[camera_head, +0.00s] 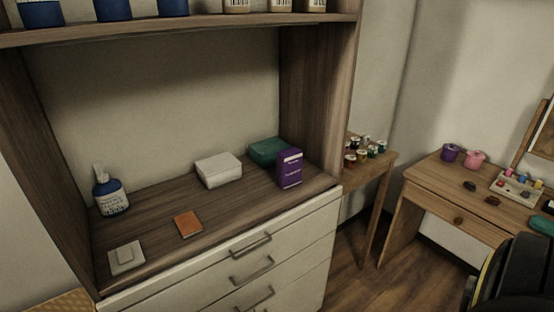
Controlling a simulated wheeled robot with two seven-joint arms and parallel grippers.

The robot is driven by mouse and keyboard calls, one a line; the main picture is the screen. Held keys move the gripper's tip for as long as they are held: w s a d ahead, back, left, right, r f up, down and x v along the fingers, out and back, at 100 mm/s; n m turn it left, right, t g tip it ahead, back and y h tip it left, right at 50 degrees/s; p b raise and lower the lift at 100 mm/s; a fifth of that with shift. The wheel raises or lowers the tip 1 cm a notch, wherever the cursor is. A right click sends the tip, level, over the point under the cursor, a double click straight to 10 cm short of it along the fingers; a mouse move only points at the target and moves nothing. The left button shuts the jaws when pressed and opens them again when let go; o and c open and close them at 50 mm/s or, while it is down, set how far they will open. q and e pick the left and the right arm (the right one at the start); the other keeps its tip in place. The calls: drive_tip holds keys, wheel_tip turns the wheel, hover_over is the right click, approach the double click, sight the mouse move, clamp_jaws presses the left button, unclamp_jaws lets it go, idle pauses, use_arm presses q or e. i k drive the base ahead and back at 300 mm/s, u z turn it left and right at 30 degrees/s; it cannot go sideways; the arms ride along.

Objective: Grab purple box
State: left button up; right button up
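The purple box (290,168) stands upright on the wooden counter of the shelf unit, near its right side panel. It is small, with light lettering on its front. A green box (266,151) lies just behind it to the left and is partly hidden by it. Neither of my grippers shows in the head view, and nothing is touching the purple box from the front.
On the wooden counter (240,200) are a white box (218,170), an orange item (188,224), a white square item (126,258) and a blue bottle (110,194). An upper shelf (200,30) overhangs. White drawers (250,262) are below; a desk (440,190) stands right.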

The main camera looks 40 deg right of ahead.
sight(289, 160)
drive_tip(key=z, duration=0.75)
drive_tip(key=i, duration=0.8)
drive_tip(key=z, duration=0.9)
